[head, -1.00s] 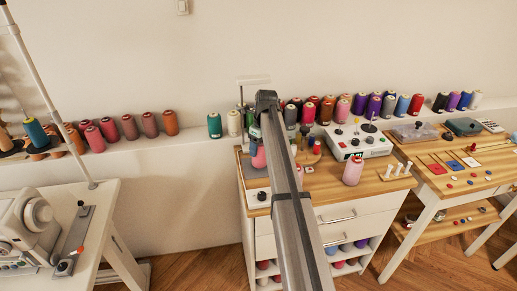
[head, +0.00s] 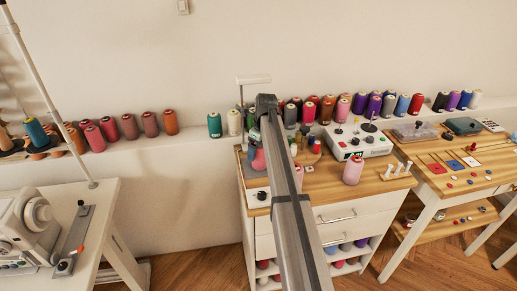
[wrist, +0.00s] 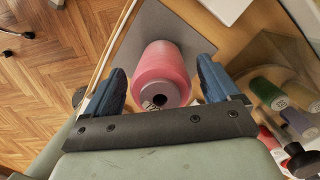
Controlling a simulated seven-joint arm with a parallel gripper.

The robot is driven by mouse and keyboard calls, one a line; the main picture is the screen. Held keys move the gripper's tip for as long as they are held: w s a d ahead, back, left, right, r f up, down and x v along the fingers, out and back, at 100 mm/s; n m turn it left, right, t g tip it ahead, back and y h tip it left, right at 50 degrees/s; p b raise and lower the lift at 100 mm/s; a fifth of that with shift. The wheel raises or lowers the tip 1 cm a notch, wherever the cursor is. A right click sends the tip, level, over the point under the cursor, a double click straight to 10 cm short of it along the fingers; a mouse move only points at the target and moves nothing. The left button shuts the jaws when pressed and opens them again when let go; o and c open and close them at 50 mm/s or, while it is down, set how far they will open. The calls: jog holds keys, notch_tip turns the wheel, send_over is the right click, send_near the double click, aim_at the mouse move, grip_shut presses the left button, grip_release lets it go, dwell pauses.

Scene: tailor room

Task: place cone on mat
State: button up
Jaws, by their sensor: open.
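A pink cone of thread (wrist: 162,68) is in the wrist view, seen from above with its narrow top towards the camera. It appears to stand on a flat grey mat (wrist: 128,50). My gripper (wrist: 160,90) is open, with one blue finger on each side of the cone and visible gaps between. In the head view my arm hides most of the gripper and mat. A bit of the pink cone (head: 259,163) shows left of the arm, at the cabinet's left side.
Another pink cone (head: 353,170) stands on the wooden cabinet top (head: 325,184), right of my arm. A white control box (head: 360,141) and a peg rack (head: 395,172) are farther right. Several cones line the ledge behind. A black knob (head: 261,195) is near the front left.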

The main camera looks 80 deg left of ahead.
jog(key=shift+r, duration=0.1)
jog(key=r, duration=0.4)
jog(key=w+r, duration=0.1)
jog(key=r, duration=0.3)
jog(key=d+r, duration=0.1)
jog(key=r, duration=0.3)
jog(key=shift+w+d, duration=0.1)
jog(key=shift+w, duration=0.05)
dwell(0.8)
